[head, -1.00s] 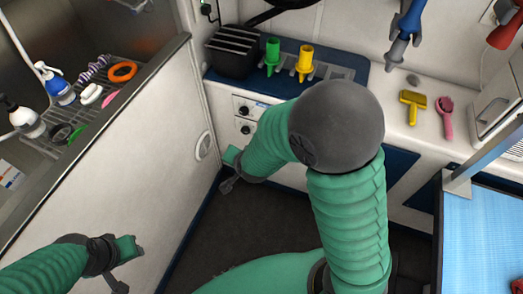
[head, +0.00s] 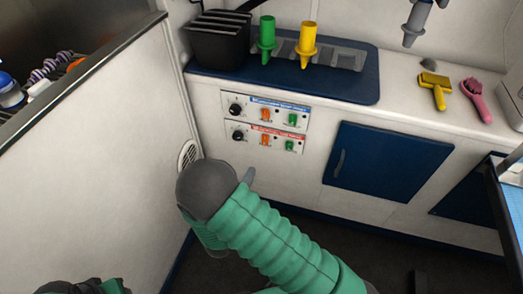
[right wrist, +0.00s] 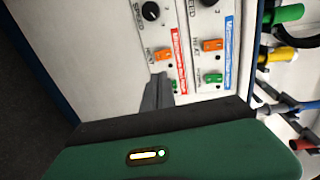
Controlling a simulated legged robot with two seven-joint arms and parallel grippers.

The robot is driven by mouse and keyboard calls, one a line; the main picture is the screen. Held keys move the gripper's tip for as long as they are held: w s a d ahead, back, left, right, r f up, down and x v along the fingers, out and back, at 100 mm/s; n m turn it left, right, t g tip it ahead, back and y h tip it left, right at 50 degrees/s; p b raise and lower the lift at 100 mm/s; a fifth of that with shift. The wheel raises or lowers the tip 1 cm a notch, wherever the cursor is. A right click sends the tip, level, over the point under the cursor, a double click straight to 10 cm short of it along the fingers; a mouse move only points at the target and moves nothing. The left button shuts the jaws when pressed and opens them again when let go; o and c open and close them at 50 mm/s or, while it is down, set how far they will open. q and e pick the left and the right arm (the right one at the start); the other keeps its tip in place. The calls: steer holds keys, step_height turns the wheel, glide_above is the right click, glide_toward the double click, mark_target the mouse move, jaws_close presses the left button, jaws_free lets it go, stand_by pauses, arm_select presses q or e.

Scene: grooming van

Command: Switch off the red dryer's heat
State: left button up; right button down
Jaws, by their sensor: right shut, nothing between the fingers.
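The red-labelled control row (head: 265,138) is the lower of two on the white cabinet front, with a black knob (head: 238,136), an orange switch (head: 265,139) and a green switch (head: 290,146). In the right wrist view its orange switch (right wrist: 161,54) and red label (right wrist: 179,62) show; I cannot tell the switch's position. My right gripper (right wrist: 160,80) is shut and empty, its tip near this row's orange and green switches; contact is unclear. Part of my left gripper (head: 85,287) shows at the bottom left.
The blue-labelled row (head: 280,110) lies just above, with similar controls. Green (head: 267,38) and yellow (head: 308,45) nozzles stand on the counter mat. A blue cabinet door (head: 385,160) is to the right. A steel-edged tub wall (head: 85,65) bounds the left.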

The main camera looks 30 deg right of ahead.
mark_target(265, 143)
steer(key=b+x, duration=0.2)
steer(key=x, duration=0.4)
steer(key=b+x, duration=0.3)
steer(key=x, duration=0.4)
steer(key=shift+a+f, duration=0.1)
steer(key=shift+f, duration=0.1)
steer(key=shift+w+d+r+b, duration=0.1)
steer(key=shift+w+d+b, duration=0.25)
steer(key=shift+w+d, duration=0.1)
